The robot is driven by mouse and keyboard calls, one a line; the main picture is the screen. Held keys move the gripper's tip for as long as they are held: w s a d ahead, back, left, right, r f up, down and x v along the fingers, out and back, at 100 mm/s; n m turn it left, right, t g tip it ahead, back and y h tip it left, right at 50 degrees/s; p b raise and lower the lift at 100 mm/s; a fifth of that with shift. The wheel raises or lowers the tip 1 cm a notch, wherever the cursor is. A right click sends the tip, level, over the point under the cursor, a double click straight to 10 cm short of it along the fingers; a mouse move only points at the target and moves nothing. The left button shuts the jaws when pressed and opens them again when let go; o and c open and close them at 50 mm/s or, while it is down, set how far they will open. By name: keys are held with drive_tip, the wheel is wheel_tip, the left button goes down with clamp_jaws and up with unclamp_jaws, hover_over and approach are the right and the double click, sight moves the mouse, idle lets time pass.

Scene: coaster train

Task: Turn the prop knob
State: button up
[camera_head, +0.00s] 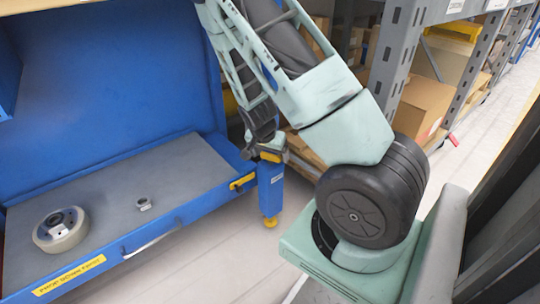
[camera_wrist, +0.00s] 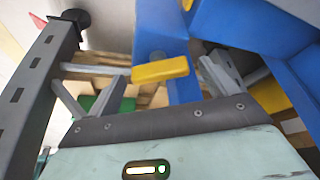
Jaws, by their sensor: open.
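A yellow knob (camera_head: 242,182), probably the prop knob, is on the front right corner of the blue bench, beside its blue leg (camera_head: 270,190). In the wrist view a yellow bar-shaped handle (camera_wrist: 160,71), likely the same knob, appears between the fingers, crossing in front of a blue post. My gripper (camera_head: 270,154) hangs by the bench's right corner, close to the knob and above and right of it in the head view. In the wrist view my gripper (camera_wrist: 145,75) is open with nothing held. The gap in depth between fingers and knob is unclear.
The blue bench has a grey top (camera_head: 110,190) carrying a roller wheel (camera_head: 61,229) and a small metal nut (camera_head: 144,204). A yellow label (camera_head: 68,276) and a handle are on its front. Grey shelving (camera_head: 397,50) with cardboard boxes (camera_head: 424,108) stands behind my arm. Floor is clear in front.

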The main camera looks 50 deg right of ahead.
drive_tip(key=c, duration=1)
drive_tip(key=shift+r+n, duration=0.1)
drive_tip(key=shift+n, duration=0.2)
drive_tip(key=n+p, duration=0.1)
drive_tip(key=n+t+p, duration=0.1)
drive_tip(key=shift+s+d+r+n, duration=0.1)
drive_tip(key=shift+s+n, duration=0.05)
drive_tip(key=shift+n, duration=0.25)
drive_tip(key=n+p, duration=0.1)
drive_tip(key=n, duration=0.1)
drive_tip(key=n+t+y+p, duration=0.1)
drive_tip(key=n+p, duration=0.1)
drive_tip(key=shift+s+d+n+t+y, duration=0.1)
drive_tip(key=shift+n+t+y, duration=0.2)
drive_tip(key=n+y+p, duration=0.1)
drive_tip(key=n+p, duration=0.1)
drive_tip(key=n+t+p, duration=0.1)
drive_tip(key=n+p, duration=0.1)
drive_tip(key=n, duration=0.1)
drive_tip(key=shift+d+y+p, duration=0.1)
drive_tip(key=shift+y+p, duration=0.3)
drive_tip(key=shift+n+y+p, duration=0.4)
drive_tip(key=shift+n+p, duration=0.7)
